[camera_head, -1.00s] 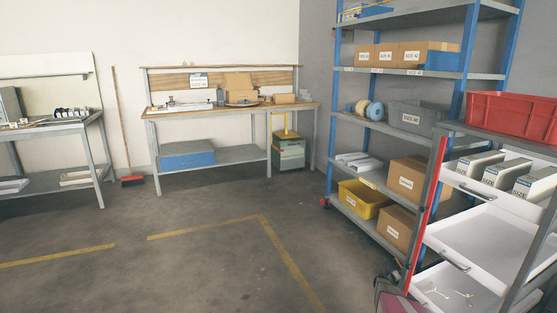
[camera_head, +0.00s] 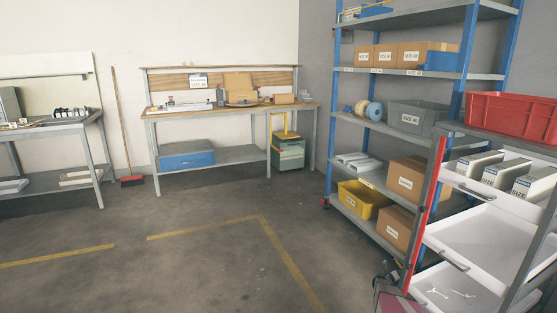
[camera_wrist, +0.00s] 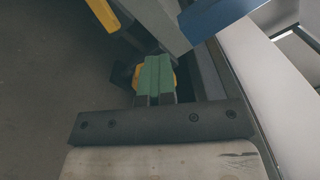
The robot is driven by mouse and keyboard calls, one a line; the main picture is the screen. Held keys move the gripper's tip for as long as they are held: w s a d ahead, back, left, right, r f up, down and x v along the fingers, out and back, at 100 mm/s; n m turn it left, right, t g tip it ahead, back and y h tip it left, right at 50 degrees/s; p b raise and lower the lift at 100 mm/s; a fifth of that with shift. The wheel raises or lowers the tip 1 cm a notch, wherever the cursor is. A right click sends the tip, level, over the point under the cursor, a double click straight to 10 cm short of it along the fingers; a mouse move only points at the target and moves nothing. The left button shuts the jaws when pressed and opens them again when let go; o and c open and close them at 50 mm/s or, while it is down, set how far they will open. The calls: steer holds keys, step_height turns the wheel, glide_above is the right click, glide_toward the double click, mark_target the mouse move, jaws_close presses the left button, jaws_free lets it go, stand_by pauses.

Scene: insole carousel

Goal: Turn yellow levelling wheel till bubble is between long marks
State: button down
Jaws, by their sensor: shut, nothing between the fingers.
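My gripper (camera_wrist: 158,80) shows in the wrist view, its two green-padded fingers closed together with nothing between them. A yellow rounded part (camera_wrist: 139,75) shows partly behind the fingers. I cannot tell whether it is the levelling wheel or whether the fingers touch it. No bubble or long marks can be made out in either view. My gripper is not in the head view.
A workbench (camera_head: 225,112) with small items stands against the back wall. A blue-posted shelf rack (camera_head: 415,75) holds cartons and bins at right. A trolley with white drawers (camera_head: 480,245) and a red crate (camera_head: 510,118) is nearest. The middle floor is clear.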

steer(key=shift+w+d+f, duration=0.35)
steer(key=shift+w+d, duration=0.1)
steer(key=shift+w, duration=0.1)
steer(key=shift+w+d+f, duration=0.35)
steer(key=shift+w+d, duration=0.05)
steer(key=shift+w, duration=0.15)
steer(key=shift+w+a+f, duration=0.1)
steer(key=shift+w+f, duration=0.05)
steer(key=shift+f, duration=0.5)
steer(key=shift+w+a+r, duration=0.15)
steer(key=shift+w, duration=0.2)
steer(key=shift+a, duration=0.1)
steer(key=shift+s+v, duration=0.1)
steer(key=shift+v, duration=1.65)
steer(key=shift+s+v, duration=0.15)
steer(key=shift+v, duration=1.6)
